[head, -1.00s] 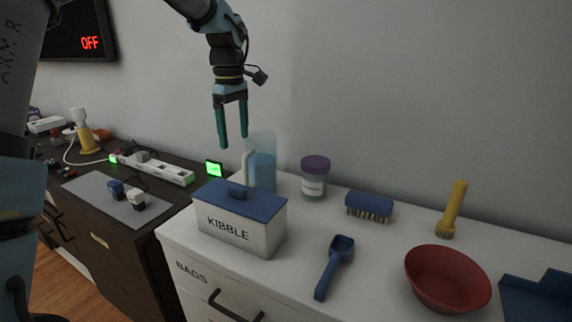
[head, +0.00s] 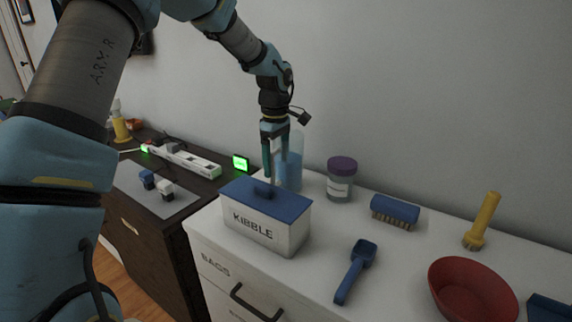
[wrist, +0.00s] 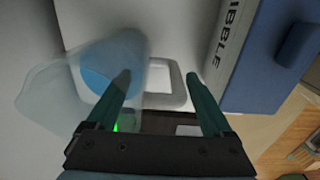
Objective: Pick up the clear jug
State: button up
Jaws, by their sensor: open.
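The clear jug (head: 292,172), with blue contents, stands upright at the back left of the white cabinet top, behind the kibble box. In the wrist view the clear jug (wrist: 60,88) is at the left, its pale handle (wrist: 165,82) reaching toward the middle. My gripper (head: 275,178) points down at the jug and partly hides it in the head view. In the wrist view my gripper (wrist: 158,78) is open, with one finger over the jug's body side and the other to the right of the handle. The handle shows between the fingers; I cannot tell whether they touch it.
The kibble box (head: 262,232) with a blue lid stands close in front of the jug. A purple-lidded jar (head: 340,184) is to the right. A brush (head: 395,212), blue scoop (head: 356,270) and red bowl (head: 470,292) lie further right. A dark desk (head: 150,225) adjoins at left.

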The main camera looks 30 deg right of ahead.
jog(key=shift+f, duration=0.3)
jog(key=shift+c, duration=0.3)
grip_shut()
jog(key=shift+r, duration=0.1)
dwell(0.3)
